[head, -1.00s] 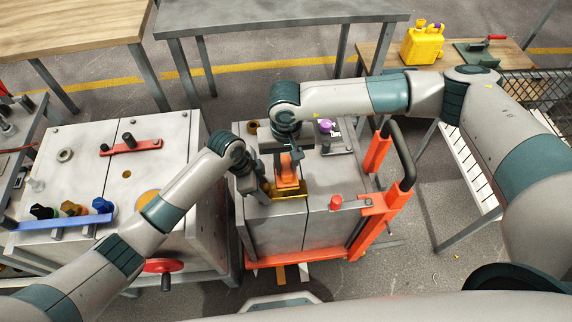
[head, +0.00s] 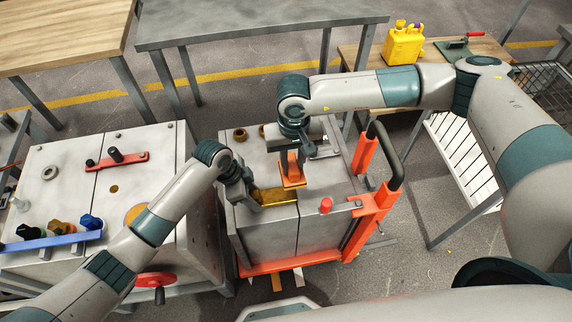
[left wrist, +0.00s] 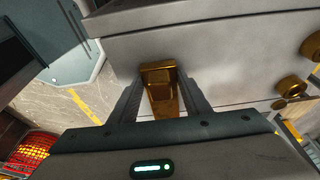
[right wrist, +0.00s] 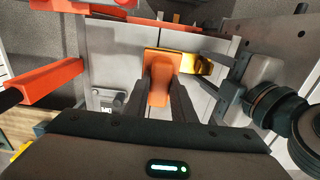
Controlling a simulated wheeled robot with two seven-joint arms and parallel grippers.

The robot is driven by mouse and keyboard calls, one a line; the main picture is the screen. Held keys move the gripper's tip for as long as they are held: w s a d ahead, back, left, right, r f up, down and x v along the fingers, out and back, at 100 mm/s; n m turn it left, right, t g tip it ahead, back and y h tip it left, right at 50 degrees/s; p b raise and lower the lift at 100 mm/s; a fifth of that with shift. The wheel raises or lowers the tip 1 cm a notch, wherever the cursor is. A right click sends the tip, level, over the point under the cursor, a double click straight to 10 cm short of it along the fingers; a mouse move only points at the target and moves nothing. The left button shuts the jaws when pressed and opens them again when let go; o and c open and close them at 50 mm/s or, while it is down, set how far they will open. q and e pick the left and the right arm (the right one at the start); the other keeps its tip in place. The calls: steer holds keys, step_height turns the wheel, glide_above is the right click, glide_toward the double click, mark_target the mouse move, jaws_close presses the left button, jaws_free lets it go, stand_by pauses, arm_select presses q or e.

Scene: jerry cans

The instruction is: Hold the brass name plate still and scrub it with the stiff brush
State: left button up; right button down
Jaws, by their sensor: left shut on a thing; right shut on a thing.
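The brass name plate (head: 278,196) lies on top of the grey metal cabinet, near its front. My left gripper (head: 254,200) is shut on its left end. The left wrist view shows the plate (left wrist: 160,88) between the fingers. My right gripper (head: 293,156) is shut on the orange brush (head: 293,173), which points down at the plate's far right side. In the right wrist view the brush (right wrist: 158,80) covers part of the plate (right wrist: 195,63). The bristles are mostly hidden, and I cannot tell whether they touch the plate.
A red knob (head: 326,205) and an orange frame with a black handle (head: 390,160) stand right of the plate. Brass fittings (head: 240,134) sit at the cabinet's back. A second grey cabinet (head: 75,185) is at left. A yellow jerry can (head: 403,46) stands on the far bench.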

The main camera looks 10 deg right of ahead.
steer(key=shift+d+r, duration=0.4)
steer(key=shift+d, duration=0.4)
steer(key=shift+d+r, duration=0.4)
steer(key=shift+d, duration=0.4)
arm_select(q)
steer(key=o, duration=1.3)
steer(key=shift+c, duration=0.2)
steer(key=v, duration=1.2)
